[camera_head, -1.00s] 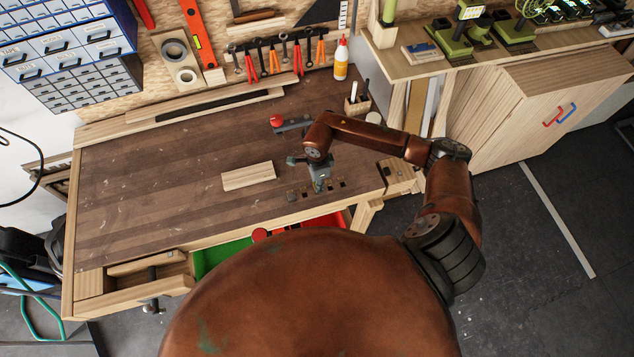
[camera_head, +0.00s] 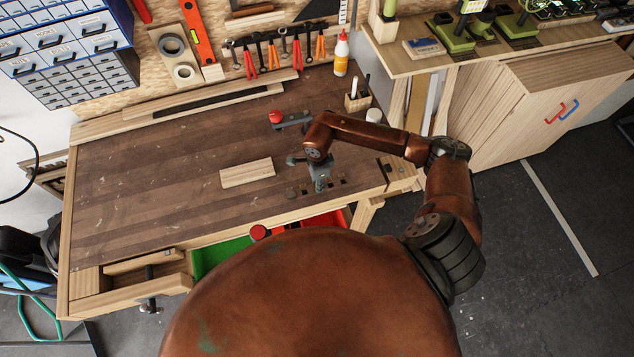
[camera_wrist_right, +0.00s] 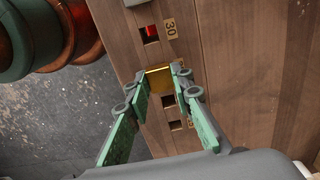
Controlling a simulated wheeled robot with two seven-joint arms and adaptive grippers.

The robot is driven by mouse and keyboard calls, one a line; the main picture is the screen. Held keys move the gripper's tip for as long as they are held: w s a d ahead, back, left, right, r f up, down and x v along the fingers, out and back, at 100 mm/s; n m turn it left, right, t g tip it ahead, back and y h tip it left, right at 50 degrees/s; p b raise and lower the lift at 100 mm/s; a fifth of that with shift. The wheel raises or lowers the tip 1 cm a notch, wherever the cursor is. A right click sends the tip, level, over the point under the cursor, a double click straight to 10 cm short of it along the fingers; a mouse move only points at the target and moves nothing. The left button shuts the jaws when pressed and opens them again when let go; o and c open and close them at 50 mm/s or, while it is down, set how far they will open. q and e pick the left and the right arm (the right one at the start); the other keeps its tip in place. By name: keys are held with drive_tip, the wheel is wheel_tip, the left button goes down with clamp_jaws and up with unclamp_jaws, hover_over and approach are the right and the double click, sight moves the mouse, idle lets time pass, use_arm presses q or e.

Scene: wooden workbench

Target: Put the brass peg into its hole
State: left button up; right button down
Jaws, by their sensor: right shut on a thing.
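The brass peg (camera_wrist_right: 160,80) shows in the wrist view between the green-padded fingers of my right gripper (camera_wrist_right: 161,84), which is shut on it. The peg is over the row of square holes near the bench edge; I cannot tell whether its lower end is above a hole or inside one. One hole (camera_wrist_right: 150,33), with red showing through, lies beside a "30" label (camera_wrist_right: 170,28). Two dark holes, one of them here (camera_wrist_right: 175,125), lie on the other side of the peg. In the head view my right gripper (camera_head: 319,184) points down at this row and hides the peg.
A pale wooden block (camera_head: 247,173) lies left of the gripper on the workbench (camera_head: 150,190). A grey clamp with a red knob (camera_head: 290,120) is behind it. A small wooden holder (camera_head: 357,101) and a glue bottle (camera_head: 341,55) stand at the back. The left of the bench is clear.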

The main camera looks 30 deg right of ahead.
drive_tip(key=c, duration=1.6)
unclamp_jaws()
wheel_tip(320, 180, up, 12)
